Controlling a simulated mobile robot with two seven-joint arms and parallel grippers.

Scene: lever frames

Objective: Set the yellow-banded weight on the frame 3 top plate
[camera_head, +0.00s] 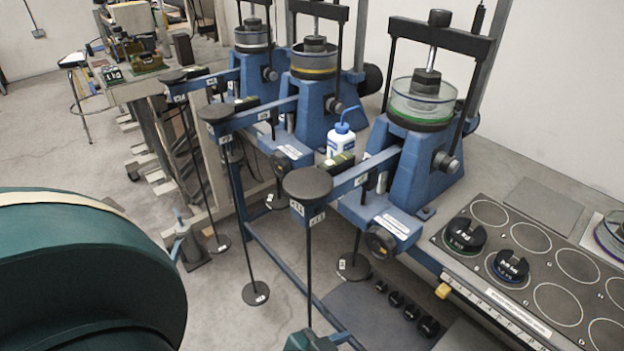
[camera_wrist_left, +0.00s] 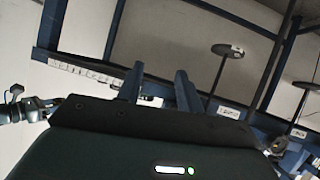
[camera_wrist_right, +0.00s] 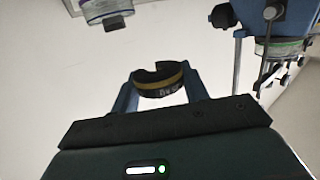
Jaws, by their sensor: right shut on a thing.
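The yellow-banded weight (camera_wrist_right: 158,82) is a dark slotted disc with a yellow stripe and pale markings, in the right wrist view. My right gripper (camera_wrist_right: 160,88) is shut on it, one finger on each side. My left gripper (camera_wrist_left: 155,82) is open and empty in the left wrist view. Three blue lever frames stand in a row in the head view. Their round black top plates are the near one (camera_head: 307,183), the middle one (camera_head: 216,112) and the far one (camera_head: 174,77), all bare. Frame numbers are too small to read. Neither gripper is clearly visible in the head view.
A weight tray (camera_head: 553,329) with round marked spots is at the right, holding a green-based weight (camera_head: 464,236) and a blue-based weight (camera_head: 508,266). A white bottle (camera_head: 341,139) stands between frames. Several small black weights (camera_head: 404,305) lie low in front. Thin rods hang below the plates.

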